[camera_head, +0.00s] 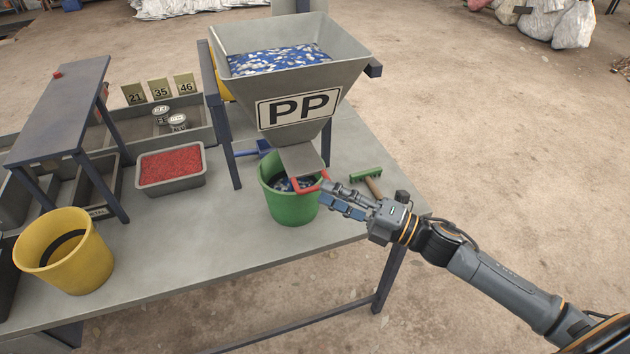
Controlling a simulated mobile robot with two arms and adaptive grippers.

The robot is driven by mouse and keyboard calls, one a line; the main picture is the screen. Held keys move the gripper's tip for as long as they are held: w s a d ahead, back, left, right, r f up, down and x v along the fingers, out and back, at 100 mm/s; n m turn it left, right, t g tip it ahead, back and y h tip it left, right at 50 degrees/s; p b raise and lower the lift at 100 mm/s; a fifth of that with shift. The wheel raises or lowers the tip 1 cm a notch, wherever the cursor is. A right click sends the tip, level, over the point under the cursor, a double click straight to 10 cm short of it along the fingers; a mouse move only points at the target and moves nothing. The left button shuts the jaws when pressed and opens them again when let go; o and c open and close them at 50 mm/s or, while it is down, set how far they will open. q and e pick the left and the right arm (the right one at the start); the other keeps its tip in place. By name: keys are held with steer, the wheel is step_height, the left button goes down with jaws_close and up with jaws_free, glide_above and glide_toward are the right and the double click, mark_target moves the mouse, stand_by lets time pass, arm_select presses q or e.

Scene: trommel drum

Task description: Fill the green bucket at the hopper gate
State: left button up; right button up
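The grey hopper (345,75), marked PP, holds blue and white flakes (275,59) and stands on legs on the table. Its sloped gate plate (301,158) carries a red handle (309,187) at the lower end. The green bucket (291,210) stands upright on the table under the gate, with some blue and white flakes (284,185) visible inside; the gate hides part of its opening. My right gripper (324,194) is at the right end of the red handle, beside the bucket rim. I cannot tell whether its fingers are closed on the handle. My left gripper is not in view.
A green-headed tool (366,175) lies right of the bucket, near my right gripper. A blue scoop (252,148) lies behind the bucket. A grey tray of red granules (170,167) and a yellow bucket (66,255) stand left. The table between the buckets is clear.

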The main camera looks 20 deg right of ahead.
mark_target(315, 188)
steer(key=shift+p+x, duration=0.55)
steer(key=shift+x, duration=1.55)
steer(key=shift+c, duration=0.2)
jaws_close()
